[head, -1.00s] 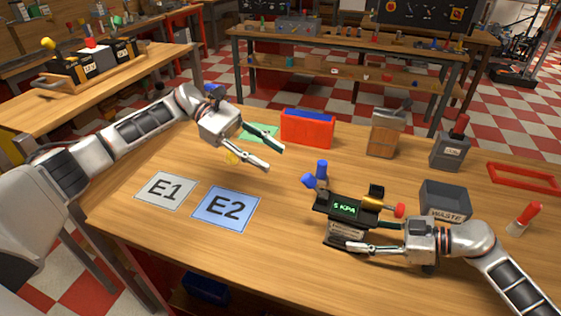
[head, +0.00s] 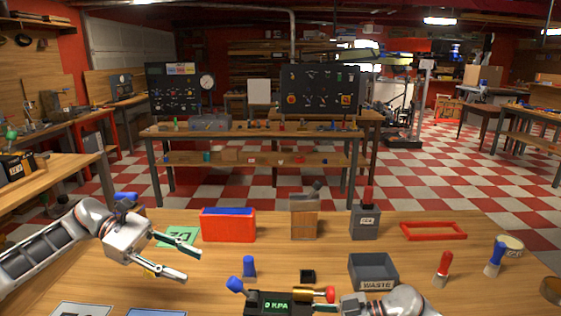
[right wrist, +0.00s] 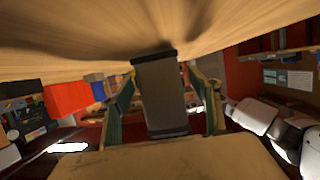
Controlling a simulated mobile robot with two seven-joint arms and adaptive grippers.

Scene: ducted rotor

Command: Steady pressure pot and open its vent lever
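The pressure pot (head: 267,303) stands at the bottom edge of the head view, its lower part cut off. Its display reads 0 KPA. A blue-capped part (head: 235,284) sticks out at its left, and a gold part with a red knob (head: 330,294) at its right; I cannot tell which is the vent lever. My right gripper (right wrist: 160,80) has its fingers on both sides of a dark grey body, apparently the pot, in the right wrist view.
Behind are a red bin (head: 228,226), a wooden box (head: 304,219), a grey canister (head: 365,221) and a red frame (head: 433,231). A grey WASTE bin (head: 373,271) and red-topped marker (head: 442,268) stand right. A blue cylinder (head: 249,267) stands behind the pot.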

